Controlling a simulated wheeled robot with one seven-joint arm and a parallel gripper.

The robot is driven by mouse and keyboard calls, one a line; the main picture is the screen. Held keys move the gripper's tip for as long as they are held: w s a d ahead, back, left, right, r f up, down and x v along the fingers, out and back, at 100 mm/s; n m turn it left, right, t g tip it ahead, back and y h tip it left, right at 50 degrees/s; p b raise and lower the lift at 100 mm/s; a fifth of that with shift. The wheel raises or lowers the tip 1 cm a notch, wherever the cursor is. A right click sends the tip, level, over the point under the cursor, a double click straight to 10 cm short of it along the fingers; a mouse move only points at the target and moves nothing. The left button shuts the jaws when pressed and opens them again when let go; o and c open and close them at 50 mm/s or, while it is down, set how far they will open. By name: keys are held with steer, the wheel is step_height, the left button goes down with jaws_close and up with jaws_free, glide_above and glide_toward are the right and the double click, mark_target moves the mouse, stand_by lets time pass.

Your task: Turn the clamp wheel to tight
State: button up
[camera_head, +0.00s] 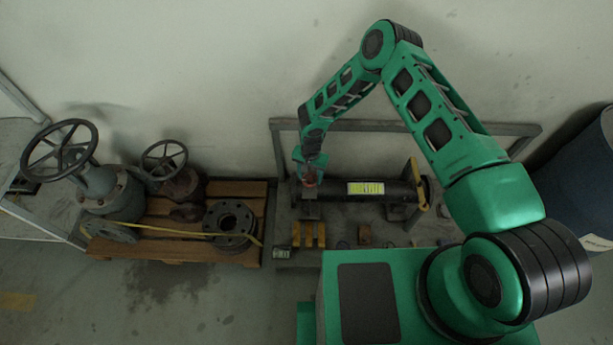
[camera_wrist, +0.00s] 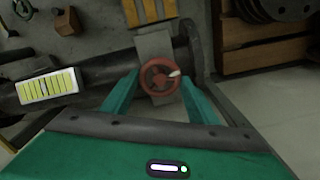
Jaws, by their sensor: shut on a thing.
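The clamp wheel is a small red handwheel with a pale mark on its right side, in the middle of the wrist view (camera_wrist: 160,76). It sits on a grey clamp block (camera_wrist: 154,45) over a dark pipe (camera_wrist: 100,72). My gripper (camera_wrist: 158,80) has one green finger on each side of the wheel and is shut on it. In the head view my gripper (camera_head: 311,172) reaches down to the left end of the pipe, and the red wheel (camera_head: 310,180) is partly hidden there. A panel with yellow-green bars (camera_head: 366,188) is on the pipe.
The pipe lies on a grey bench (camera_head: 345,232) with a raised back rail. Yellow blocks (camera_head: 309,235) stand in front of it. At left, a wooden pallet (camera_head: 180,252) holds valves with handwheels (camera_head: 60,147) and a flange (camera_head: 230,222). A dark blue drum (camera_head: 575,170) stands at right.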

mark_target(309, 179)
steer(key=m, duration=0.4)
steer(key=shift+s+a+m, duration=0.2)
steer(key=shift+m, duration=0.1)
steer(key=shift+a+m, duration=0.15)
steer(key=shift+m, duration=1.65)
steer(key=shift+w, duration=0.1)
steer(key=o, duration=1)
steer(key=shift+o, duration=0.2)
steer(key=shift+w+d, duration=0.1)
steer(key=shift+d, duration=0.1)
step_height(309, 179, up, 11)
steer(key=shift+f, duration=0.15)
